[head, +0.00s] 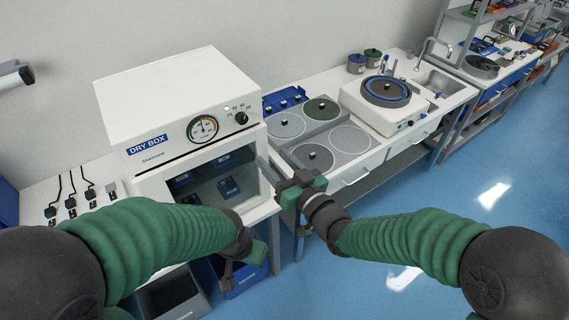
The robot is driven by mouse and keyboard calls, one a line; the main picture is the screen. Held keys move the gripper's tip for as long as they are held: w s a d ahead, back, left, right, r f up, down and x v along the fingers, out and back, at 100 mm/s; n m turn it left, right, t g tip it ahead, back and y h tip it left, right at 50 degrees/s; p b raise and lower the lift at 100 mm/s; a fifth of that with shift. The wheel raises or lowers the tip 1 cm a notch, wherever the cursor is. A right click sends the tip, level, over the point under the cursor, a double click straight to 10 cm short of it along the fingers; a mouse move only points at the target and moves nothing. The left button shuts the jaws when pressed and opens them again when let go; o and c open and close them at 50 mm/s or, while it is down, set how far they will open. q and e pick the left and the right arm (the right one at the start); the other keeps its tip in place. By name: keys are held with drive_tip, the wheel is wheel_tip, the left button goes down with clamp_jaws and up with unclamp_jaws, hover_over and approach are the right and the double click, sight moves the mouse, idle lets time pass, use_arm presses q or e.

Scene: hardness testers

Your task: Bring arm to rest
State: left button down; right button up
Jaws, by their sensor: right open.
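My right gripper (284,176) is at the centre of the head view, by the right front edge of the white dry box (180,95). It is open, and I see nothing between its fingers. Whether it touches the box's edge is unclear. My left gripper (243,268) hangs low in front of the bench, below the dry box, pointing down. Its fingers are partly hidden by its own wrist, so its jaw state is unclear. The dry box has a dial and a clear front window (222,182) with dark blue items behind it.
Right of the dry box are grey round plates (348,139), a blue rack (284,98) and a white polishing machine (384,112). A sink (440,82) is farther back. Bins (172,294) stand under the bench. Blue floor (470,165) is open at right.

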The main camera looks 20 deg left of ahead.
drive_tip(key=d+f+m+g+h, duration=0.15)
drive_tip(key=d+f+h, duration=0.4)
drive_tip(key=d, duration=0.65)
drive_tip(key=d+f+m+h, duration=0.3)
drive_tip(key=d+f+h, duration=0.3)
drive_tip(key=d, duration=0.6)
use_arm(q)
drive_tip(key=shift+w+d+f+b, duration=0.15)
drive_tip(key=shift+d+f+b, duration=0.2)
drive_tip(key=shift+f+b, duration=0.35)
use_arm(e)
drive_tip(key=s+d+f+m+g+h, duration=0.1)
drive_tip(key=s+d+f+m+g, duration=0.1)
drive_tip(key=s+d, duration=0.5)
drive_tip(key=s+d+f+m+g+h, duration=0.1)
drive_tip(key=s+d+f+m+g, duration=0.1)
drive_tip(key=s+d+f+g, duration=0.2)
drive_tip(key=s+d+g, duration=0.1)
drive_tip(key=s+d, duration=0.2)
drive_tip(key=s, duration=0.3)
drive_tip(key=shift+s+d+f, duration=0.25)
drive_tip(key=shift+d+f, duration=0.05)
drive_tip(key=shift+d, duration=0.1)
use_arm(q)
drive_tip(key=shift+a, duration=0.25)
use_arm(e)
drive_tip(key=shift+a+h, duration=0.25)
